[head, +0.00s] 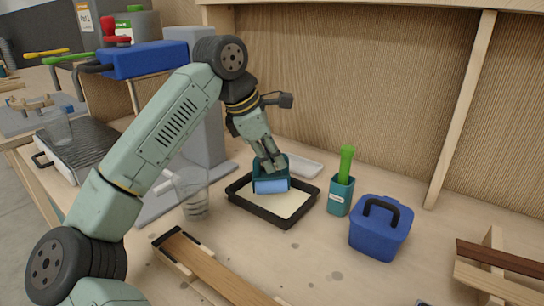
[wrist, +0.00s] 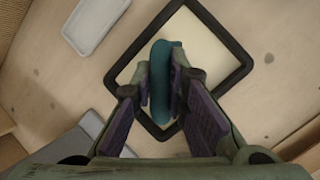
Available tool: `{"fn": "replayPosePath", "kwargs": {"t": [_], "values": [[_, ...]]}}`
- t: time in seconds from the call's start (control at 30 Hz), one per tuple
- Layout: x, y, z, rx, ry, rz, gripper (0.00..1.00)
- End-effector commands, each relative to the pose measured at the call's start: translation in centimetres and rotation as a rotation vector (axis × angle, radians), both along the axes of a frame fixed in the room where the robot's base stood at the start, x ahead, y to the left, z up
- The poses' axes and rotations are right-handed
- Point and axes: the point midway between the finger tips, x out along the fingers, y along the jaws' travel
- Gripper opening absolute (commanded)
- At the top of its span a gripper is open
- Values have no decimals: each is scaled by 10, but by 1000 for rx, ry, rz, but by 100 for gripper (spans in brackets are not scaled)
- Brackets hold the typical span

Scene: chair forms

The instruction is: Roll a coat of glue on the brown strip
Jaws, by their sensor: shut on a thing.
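My gripper (head: 271,163) is shut on the teal handle of a glue roller with a light blue sleeve (head: 271,186). The roller is over the black tray (head: 286,224) of cream glue; I cannot tell if the sleeve touches the glue. In the wrist view my gripper (wrist: 162,88) has its fingers on both sides of the teal roller handle (wrist: 161,75), which hides the sleeve. A mid-brown strip (head: 212,268) lies in a wooden holder at the front, apart from the roller. A darker red-brown strip (head: 502,258) rests on a wooden support at the right.
A clear cup (head: 194,199) stands left of the tray. A white dish (head: 305,167) lies behind it. A teal holder with a green handle (head: 342,191) and a blue lidded tub (head: 380,230) stand to the right. Bare bench lies between tray and front strip.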

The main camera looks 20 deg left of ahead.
Motion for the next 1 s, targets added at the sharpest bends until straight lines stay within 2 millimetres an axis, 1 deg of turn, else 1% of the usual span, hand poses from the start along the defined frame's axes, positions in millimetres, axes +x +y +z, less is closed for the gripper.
{"fn": "replayPosePath", "kwargs": {"t": [0.23, 1.0], "values": [[0, 0, 0, 0, -1, 0, 0], [0, 0, -10, 0, 0, 0, 0]]}}
